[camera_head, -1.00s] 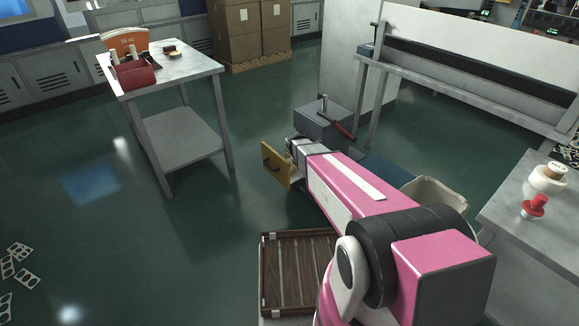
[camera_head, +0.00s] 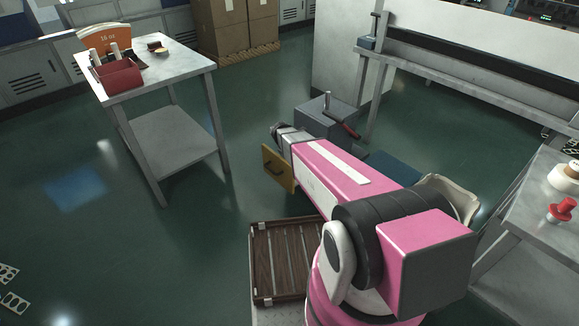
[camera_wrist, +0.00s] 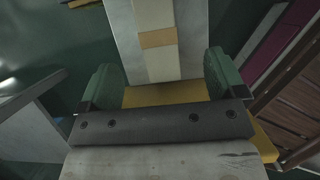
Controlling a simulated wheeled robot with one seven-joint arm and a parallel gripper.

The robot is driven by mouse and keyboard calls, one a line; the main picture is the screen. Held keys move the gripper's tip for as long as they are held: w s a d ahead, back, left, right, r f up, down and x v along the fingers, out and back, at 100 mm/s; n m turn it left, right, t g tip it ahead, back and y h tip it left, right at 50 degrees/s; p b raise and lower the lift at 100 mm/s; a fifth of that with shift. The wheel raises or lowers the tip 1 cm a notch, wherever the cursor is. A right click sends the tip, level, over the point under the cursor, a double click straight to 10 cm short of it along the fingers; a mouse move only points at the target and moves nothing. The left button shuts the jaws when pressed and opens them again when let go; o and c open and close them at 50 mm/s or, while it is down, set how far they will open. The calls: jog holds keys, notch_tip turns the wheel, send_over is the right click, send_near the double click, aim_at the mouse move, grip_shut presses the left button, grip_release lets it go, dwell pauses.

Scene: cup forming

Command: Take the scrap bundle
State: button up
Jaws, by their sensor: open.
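In the wrist view, my gripper (camera_wrist: 162,82) is open, its two green fingers apart. Between and beyond them lies a pale strip with a tan band (camera_wrist: 157,38), which looks like the scrap bundle, on a light grey surface. I cannot tell whether the fingers touch it. A mustard-yellow panel (camera_wrist: 165,95) shows behind the strip's near end. In the head view, a mustard drawer-like front with a dark handle (camera_head: 278,169) is beside my wrist. My fingertips and the banded strip are hidden there by the arm.
A grey box with a red-handled lever (camera_head: 322,117) stands just beyond my wrist. A brown slatted rack (camera_head: 290,262) is at lower middle, a pale bin (camera_head: 452,190) to the right. A steel table (camera_head: 180,48) stands at upper left. Perforated sheets (camera_head: 14,302) lie on open floor.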

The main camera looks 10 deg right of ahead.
jog(key=shift+w+f, duration=0.25)
jog(key=shift+f, duration=0.05)
jog(key=x, duration=0.9)
jog(key=shift+w+d+f, duration=0.15)
jog(key=shift+w, duration=0.25)
jog(key=shift+d+f, duration=0.1)
jog(key=shift+f, duration=0.2)
jog(key=shift+f, duration=0.25)
jog(key=c, duration=1.2)
jog(key=shift+r, duration=0.1)
